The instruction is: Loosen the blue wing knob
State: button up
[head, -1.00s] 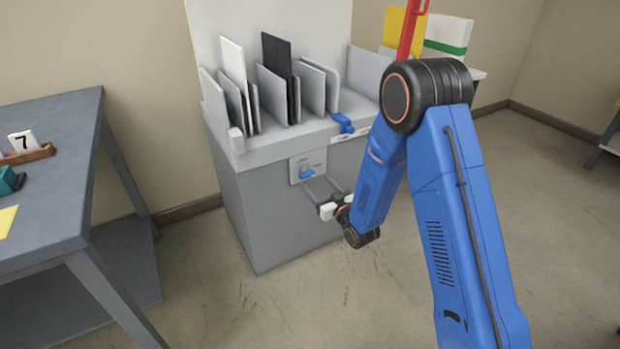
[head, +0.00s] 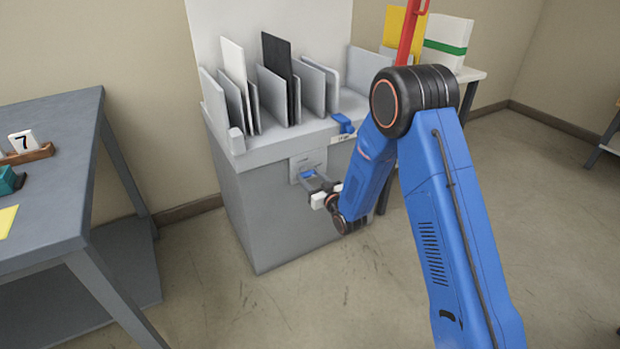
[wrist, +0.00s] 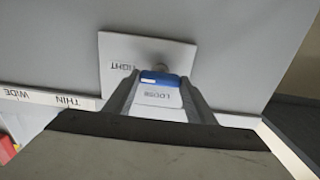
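The blue wing knob (head: 307,174) sits on a light plate (head: 296,165) on the front of the grey cabinet (head: 262,215). In the wrist view the knob (wrist: 160,78) lies crosswise between my fingertips, and the plate (wrist: 118,50) reads TIGHT and LOOSE upside down. My gripper (head: 310,180) is at the plate, with one finger on each side of the knob. Its fingers (wrist: 160,82) are spread and look open; the gap to the knob is very small, and I cannot tell whether they touch it. The fingers partly hide the knob in the head view.
A blue clamp-like part (head: 343,123) is on the cabinet's top edge, above my gripper. Upright dividers (head: 312,90) with dark and white sheets stand on top. A grey table (head: 60,125) is at left. The floor in front is clear.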

jog(key=shift+n, duration=0.4)
jog(key=n, duration=0.4)
jog(key=shift+s, duration=0.1)
jog(key=n, duration=0.4)
jog(key=shift+a+f, duration=0.1)
jog(key=n, duration=0.5)
jog(key=shift+f, duration=0.1)
jog(key=n, duration=0.4)
jog(key=shift+s+f, duration=0.1)
dwell(0.3)
jog(key=o, duration=1.1)
jog(key=shift+c, duration=0.2)
